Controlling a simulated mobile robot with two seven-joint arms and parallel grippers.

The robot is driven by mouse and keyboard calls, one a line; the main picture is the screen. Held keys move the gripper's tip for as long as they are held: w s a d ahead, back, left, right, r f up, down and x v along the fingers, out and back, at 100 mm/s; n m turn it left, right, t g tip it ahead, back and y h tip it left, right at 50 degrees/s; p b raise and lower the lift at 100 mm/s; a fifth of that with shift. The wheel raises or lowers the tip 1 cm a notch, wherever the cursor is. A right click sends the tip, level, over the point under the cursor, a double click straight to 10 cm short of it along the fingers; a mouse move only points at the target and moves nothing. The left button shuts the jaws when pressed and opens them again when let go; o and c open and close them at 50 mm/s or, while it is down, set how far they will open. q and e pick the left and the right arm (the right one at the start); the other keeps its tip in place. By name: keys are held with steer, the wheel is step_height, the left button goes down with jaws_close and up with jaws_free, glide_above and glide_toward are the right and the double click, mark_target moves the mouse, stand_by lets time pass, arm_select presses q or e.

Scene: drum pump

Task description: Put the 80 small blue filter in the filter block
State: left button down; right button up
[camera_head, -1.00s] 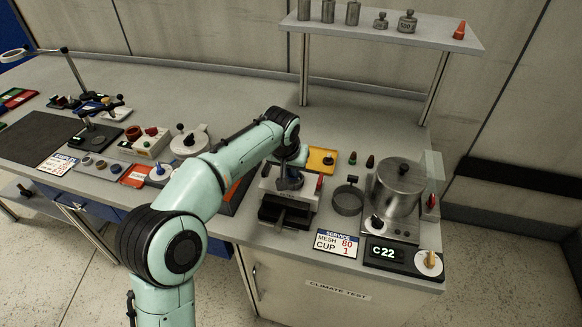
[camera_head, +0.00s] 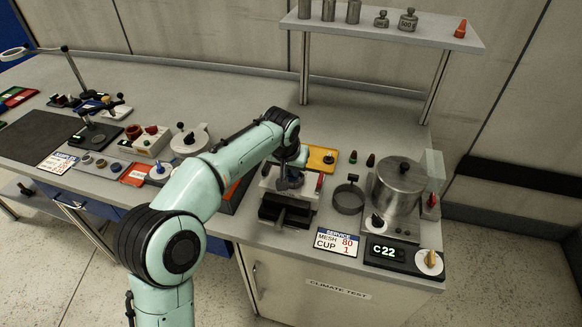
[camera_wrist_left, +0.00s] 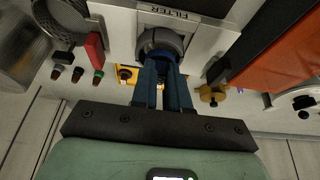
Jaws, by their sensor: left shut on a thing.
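The filter block (camera_head: 270,183) is a pale housing at the front of the bench, right of the middle. In the left wrist view its FILTER label (camera_wrist_left: 172,13) and round grey socket (camera_wrist_left: 160,38) show. My left gripper (camera_wrist_left: 165,68) points at this socket, with its fingertips at the socket's rim. It is shut on a small blue piece, apparently the blue filter (camera_wrist_left: 163,54), mostly hidden by the fingers. I cannot tell how deep it sits. In the head view my left gripper (camera_head: 290,180) is over the block. My right gripper is not in view.
A service sign (camera_head: 337,242) reads MESH 80, CUP 1. A round sieve (camera_head: 348,199) and a metal pot (camera_head: 398,186) stand to the right. A yellow tray (camera_head: 322,159) lies behind the block. An orange-red panel (camera_wrist_left: 285,50) is close beside it in the wrist view.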

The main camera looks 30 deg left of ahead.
mark_target(291, 177)
arm_select(q)
steer(key=shift+f, duration=0.4)
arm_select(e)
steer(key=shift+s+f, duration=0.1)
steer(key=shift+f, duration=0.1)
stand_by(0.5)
arm_select(q)
steer(key=c, duration=1.1)
jaws_free()
steer(key=shift+o, duration=0.2)
steer(key=shift+r, duration=0.1)
steer(key=shift+r+p, duration=1.65)
steer(key=shift+r, duration=0.6)
step_height(291, 177, up, 3)
steer(key=shift+r+p, duration=0.15)
steer(key=shift+p, duration=1)
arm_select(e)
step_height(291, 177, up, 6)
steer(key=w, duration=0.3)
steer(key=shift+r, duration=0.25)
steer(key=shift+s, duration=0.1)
